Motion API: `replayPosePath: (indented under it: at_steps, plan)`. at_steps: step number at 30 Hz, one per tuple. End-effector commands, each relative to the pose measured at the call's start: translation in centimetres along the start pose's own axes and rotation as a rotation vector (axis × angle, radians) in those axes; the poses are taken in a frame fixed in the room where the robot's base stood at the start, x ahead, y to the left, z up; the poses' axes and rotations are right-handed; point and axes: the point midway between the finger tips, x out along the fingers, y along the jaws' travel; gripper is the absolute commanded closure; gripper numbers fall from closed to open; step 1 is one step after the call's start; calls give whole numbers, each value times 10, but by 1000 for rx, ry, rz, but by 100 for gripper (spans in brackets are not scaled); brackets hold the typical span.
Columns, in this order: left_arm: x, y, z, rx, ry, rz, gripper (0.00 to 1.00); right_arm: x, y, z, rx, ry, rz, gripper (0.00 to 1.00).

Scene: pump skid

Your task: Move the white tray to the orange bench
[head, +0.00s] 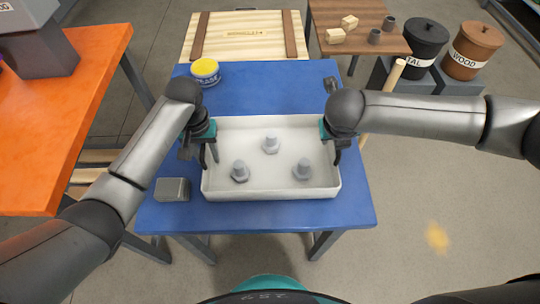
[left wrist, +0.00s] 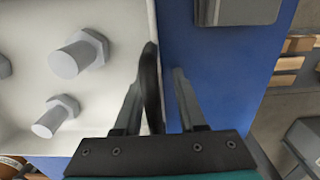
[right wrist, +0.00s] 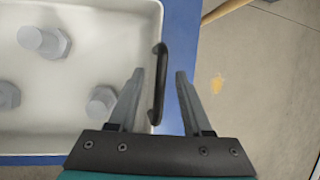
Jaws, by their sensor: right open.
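The white tray (head: 272,189) sits on the blue table (head: 160,218) and holds three grey bolts (head: 270,144). Its black left handle (left wrist: 151,90) shows between the fingers of my left gripper (left wrist: 158,85), which is open at the tray's left wall. Neither gripper is closed on a handle. The orange bench (head: 62,120) stands at the left of the head view.
A grey block (head: 172,190) lies left of the tray, and a yellow-lidded tub (head: 205,72) stands behind it on the blue table. A grey machine (head: 35,45) occupies the bench's far end; its nearer top is clear. A wooden crate (head: 245,35) stands behind.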

Motion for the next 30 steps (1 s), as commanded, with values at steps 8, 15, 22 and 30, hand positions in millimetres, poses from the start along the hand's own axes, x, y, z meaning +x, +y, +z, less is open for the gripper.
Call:
replayPosePath:
  at_steps: [8, 15, 22, 30]
  plan:
    - [1, 0, 0, 1, 0, 0, 60, 1, 0, 0, 0, 0, 0, 50]
    - [1, 0, 0, 0, 0, 1, 82, 1, 0, 0, 0, 0, 0, 73]
    - [1, 0, 0, 0, 0, -1, 100, 1, 0, 0, 1, 0, -2, 99]
    - [1, -2, 0, -2, 0, -3, 100, 1, -2, 1, 2, -1, -5, 100]
